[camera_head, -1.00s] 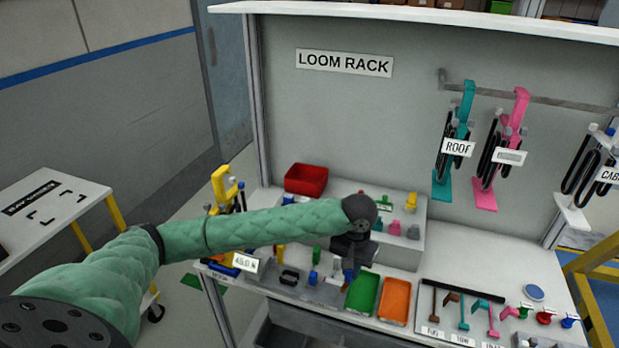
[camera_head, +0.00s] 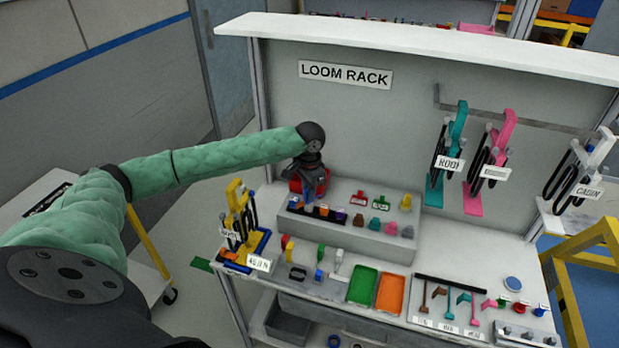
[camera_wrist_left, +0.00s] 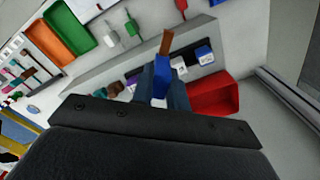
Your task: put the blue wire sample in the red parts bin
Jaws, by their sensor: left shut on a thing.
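My left gripper (camera_head: 309,192) is shut on the blue wire sample (camera_wrist_left: 160,82). In the left wrist view the blue piece shows between the dark fingertips (camera_wrist_left: 164,88); a brown piece just beyond may be part of it, I cannot tell. The red parts bin (camera_wrist_left: 214,94) is to the right of the fingers in that view, and its inside shows no contents. In the head view the gripper is in front of and over the red bin (camera_head: 294,187), hiding much of it. My right gripper is not in view.
A grey riser (camera_head: 350,236) beside the bin carries a row of small connectors and coloured parts. Green (camera_head: 363,285) and orange (camera_head: 391,293) trays lie at the front. A yellow stand (camera_head: 237,205) is at the left. Looms hang from the rack at right.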

